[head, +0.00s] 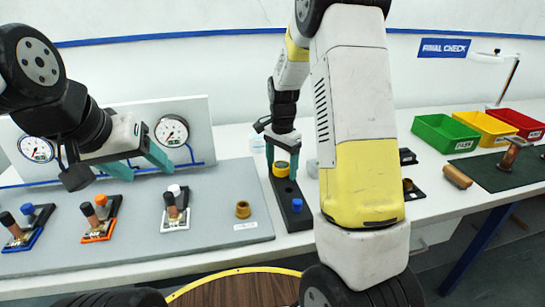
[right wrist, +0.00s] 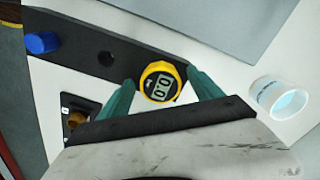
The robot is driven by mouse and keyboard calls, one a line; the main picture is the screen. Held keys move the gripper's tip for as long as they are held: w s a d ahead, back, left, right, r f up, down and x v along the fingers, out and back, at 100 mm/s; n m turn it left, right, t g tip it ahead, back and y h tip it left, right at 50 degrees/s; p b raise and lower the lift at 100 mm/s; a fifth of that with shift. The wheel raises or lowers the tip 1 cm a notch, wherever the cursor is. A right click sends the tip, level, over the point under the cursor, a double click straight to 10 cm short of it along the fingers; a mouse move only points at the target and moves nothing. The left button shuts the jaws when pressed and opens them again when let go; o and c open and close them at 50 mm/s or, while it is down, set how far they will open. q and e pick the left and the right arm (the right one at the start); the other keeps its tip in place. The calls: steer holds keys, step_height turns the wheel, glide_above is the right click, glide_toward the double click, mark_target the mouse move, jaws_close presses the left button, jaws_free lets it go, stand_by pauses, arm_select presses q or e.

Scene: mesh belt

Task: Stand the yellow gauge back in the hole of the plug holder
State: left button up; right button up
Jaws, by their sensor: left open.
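The yellow gauge (head: 281,169) with a digital face stands at the far end of the black plug holder (head: 291,190). In the right wrist view the gauge (right wrist: 160,82) lies between the teal fingers of my right gripper (right wrist: 161,80), its display facing the camera. Narrow gaps show beside it, so the gripper looks open around it. Whether the gauge is fully seated is hidden. The holder (right wrist: 80,50) has an empty hole in its middle and a blue plug (right wrist: 42,43) at its other end. My left gripper (head: 138,162) is open and empty above the grey board.
The grey board (head: 215,195) carries two dials, several plug stations and a brass fitting (head: 243,209). Green, yellow and red bins (head: 446,134) are at the right. A brown cylinder (head: 457,177) lies in front of them.

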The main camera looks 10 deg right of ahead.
mark_target(282, 165)
steer(key=shift+r, duration=0.1)
step_height(282, 165, up, 7)
steer(key=shift+r, duration=0.3)
stand_by(0.4)
steer(key=shift+s+r, duration=0.1)
steer(key=shift+r, duration=0.1)
steer(key=s+a+r+n+t+y, duration=0.1)
steer(key=s+r+n+t, duration=0.2)
steer(key=s, duration=0.9)
steer(key=s+a+r+n+t+y, duration=0.1)
steer(key=s+r+n+t, duration=0.2)
steer(key=s+r+n, duration=0.5)
steer(key=s+r, duration=0.1)
steer(key=s, duration=0.3)
steer(key=shift+a, duration=0.1)
